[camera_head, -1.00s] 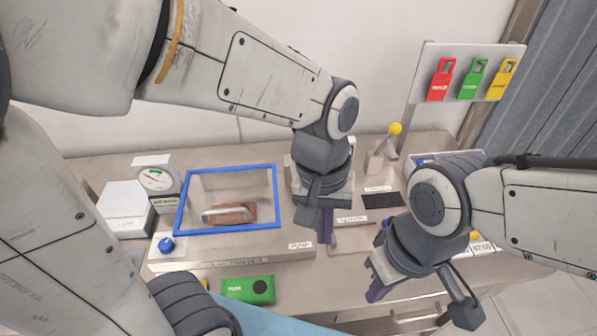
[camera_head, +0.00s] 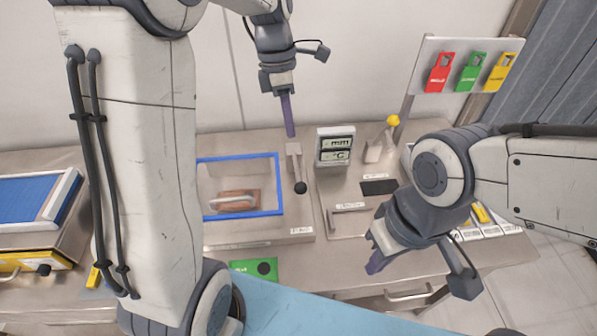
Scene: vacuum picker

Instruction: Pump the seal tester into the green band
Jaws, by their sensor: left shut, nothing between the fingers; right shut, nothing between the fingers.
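The seal tester's blue-framed clear box (camera_head: 281,185) stands left of centre with a brown item (camera_head: 237,200) inside. To its right is a metal lever (camera_head: 293,158) with a dark ball knob (camera_head: 300,187). My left gripper (camera_head: 290,134) is shut and empty, its purple fingers pointing down just above the far end of this lever; I cannot tell if they touch it. My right gripper (camera_head: 374,264) is shut and empty over the front of the bench, right of the lever. The dial with the green band is hidden behind my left arm.
A display reading mm and °C (camera_head: 335,147) stands right of the lever. Red, green and yellow tags (camera_head: 440,72) hang on a board. A green case (camera_head: 247,267) lies in front, and a blue-topped unit (camera_head: 25,196) stands at left.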

